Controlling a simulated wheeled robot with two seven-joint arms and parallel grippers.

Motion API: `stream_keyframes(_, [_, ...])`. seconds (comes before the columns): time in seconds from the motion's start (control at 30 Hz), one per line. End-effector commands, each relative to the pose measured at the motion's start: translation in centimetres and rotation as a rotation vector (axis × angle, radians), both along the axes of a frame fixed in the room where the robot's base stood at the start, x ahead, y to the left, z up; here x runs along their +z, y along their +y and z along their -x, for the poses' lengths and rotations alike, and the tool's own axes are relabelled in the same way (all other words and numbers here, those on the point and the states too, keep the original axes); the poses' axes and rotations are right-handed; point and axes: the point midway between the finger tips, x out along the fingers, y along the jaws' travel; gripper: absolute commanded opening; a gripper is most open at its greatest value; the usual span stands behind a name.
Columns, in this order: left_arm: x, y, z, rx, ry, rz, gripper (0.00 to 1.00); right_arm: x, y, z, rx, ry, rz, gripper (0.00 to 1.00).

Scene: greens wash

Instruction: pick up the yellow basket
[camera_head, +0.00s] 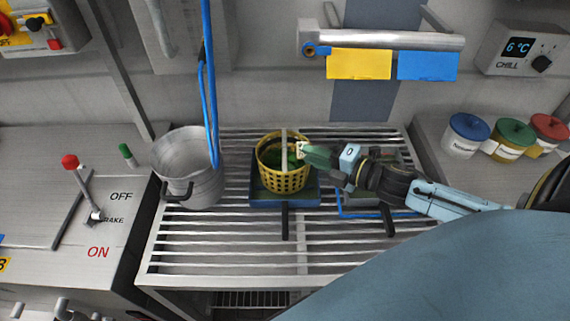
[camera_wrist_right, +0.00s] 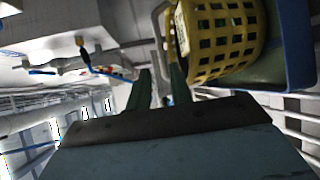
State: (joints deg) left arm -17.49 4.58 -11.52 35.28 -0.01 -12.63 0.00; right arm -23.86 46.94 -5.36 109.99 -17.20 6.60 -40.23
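The yellow basket (camera_head: 285,178) is a round, perforated tub with green contents and a pale upright handle bar across its top. It stands on a blue tray (camera_head: 260,199) on the slatted rack. My right gripper (camera_head: 302,152) reaches in from the right, at the basket's upper right edge by the handle. In the right wrist view its two green fingers (camera_wrist_right: 159,88) are apart, with the basket (camera_wrist_right: 222,35) close beside the right finger. A grey bar shows near the fingertips; I cannot tell whether it lies between them. My left gripper is not in view.
A metal bucket (camera_head: 189,170) with a blue hose hanging into it stands left of the basket. A second tray (camera_head: 362,203) lies under my right arm. Lidded jars (camera_head: 466,138) stand at the right. A rail with yellow and blue cards (camera_head: 360,64) is on the wall behind.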

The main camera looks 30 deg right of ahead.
Motion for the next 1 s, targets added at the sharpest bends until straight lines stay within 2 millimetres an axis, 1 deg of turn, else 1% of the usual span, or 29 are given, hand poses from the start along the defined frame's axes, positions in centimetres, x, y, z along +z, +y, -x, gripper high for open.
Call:
stream_keyframes(0.03, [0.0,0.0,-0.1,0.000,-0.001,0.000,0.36,0.0,0.2,-0.6,0.000,-0.003,-0.001,0.22])
stream_keyframes(0.1, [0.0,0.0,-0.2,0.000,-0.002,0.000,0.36,-0.1,0.5,-1.2,0.000,-0.003,-0.001,0.22])
stream_keyframes(0.37, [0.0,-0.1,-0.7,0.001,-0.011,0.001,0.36,-0.4,0.9,-2.2,-0.001,-0.001,-0.001,0.22])
stream_keyframes(0.7, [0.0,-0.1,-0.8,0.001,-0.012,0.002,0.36,-1.2,2.3,-5.8,0.000,-0.001,-0.003,0.22])
stream_keyframes(0.8, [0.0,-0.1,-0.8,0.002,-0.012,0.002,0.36,-1.4,2.5,-6.3,-0.001,0.001,-0.002,0.22])
stream_keyframes(1.0, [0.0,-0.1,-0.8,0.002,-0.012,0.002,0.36,-1.5,2.6,-6.4,-0.001,0.003,-0.001,0.22])
